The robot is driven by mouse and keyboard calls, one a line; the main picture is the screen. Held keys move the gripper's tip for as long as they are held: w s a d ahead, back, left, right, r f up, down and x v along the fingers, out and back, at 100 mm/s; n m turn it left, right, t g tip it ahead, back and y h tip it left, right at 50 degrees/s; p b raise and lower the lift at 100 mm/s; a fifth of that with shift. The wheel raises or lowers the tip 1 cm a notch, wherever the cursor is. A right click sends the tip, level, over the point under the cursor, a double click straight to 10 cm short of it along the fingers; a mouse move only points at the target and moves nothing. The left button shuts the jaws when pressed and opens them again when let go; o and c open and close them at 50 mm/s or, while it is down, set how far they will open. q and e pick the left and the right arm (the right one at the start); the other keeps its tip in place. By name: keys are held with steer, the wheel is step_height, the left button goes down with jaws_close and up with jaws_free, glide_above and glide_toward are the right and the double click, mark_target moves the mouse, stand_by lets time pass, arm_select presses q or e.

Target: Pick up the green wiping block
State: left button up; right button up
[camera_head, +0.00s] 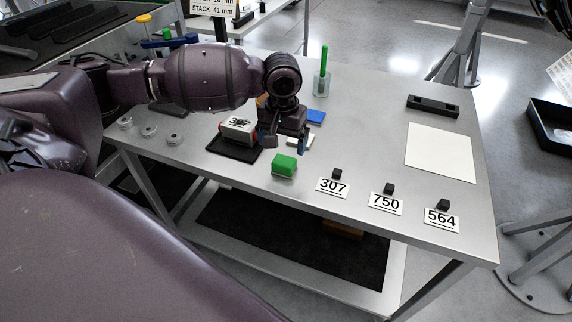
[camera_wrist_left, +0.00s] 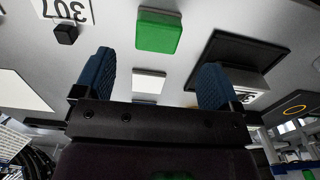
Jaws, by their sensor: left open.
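The green wiping block (camera_head: 284,167) lies on the grey table near its front edge, left of the 307 card. In the left wrist view the green block (camera_wrist_left: 158,31) shows at the top centre, beyond the fingertips and between their lines. My left gripper (camera_head: 284,143) is open and empty, just behind the block and apart from it. Its two blue finger pads show in the left wrist view (camera_wrist_left: 156,82). How high the fingers are above the table is hard to tell. My right gripper is in neither view.
A box on a black tray (camera_head: 232,147) stands close left of the gripper. Number cards 307 (camera_head: 332,187), 750 (camera_head: 386,204) and 564 (camera_head: 441,219) with small black blocks lie to the right. A cup with a green stick (camera_head: 322,83) stands behind. A white sheet (camera_head: 441,150) lies at right.

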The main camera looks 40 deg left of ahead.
mark_target(284, 160)
arm_select(q)
steer(key=f+b, duration=0.1)
steer(key=f, duration=0.6)
steer(key=shift+w+d+f+b, duration=0.1)
steer(key=shift+w+f+b, duration=0.1)
steer(key=shift+f+b, duration=0.15)
steer(key=shift+r, duration=0.15)
steer(key=c, duration=1)
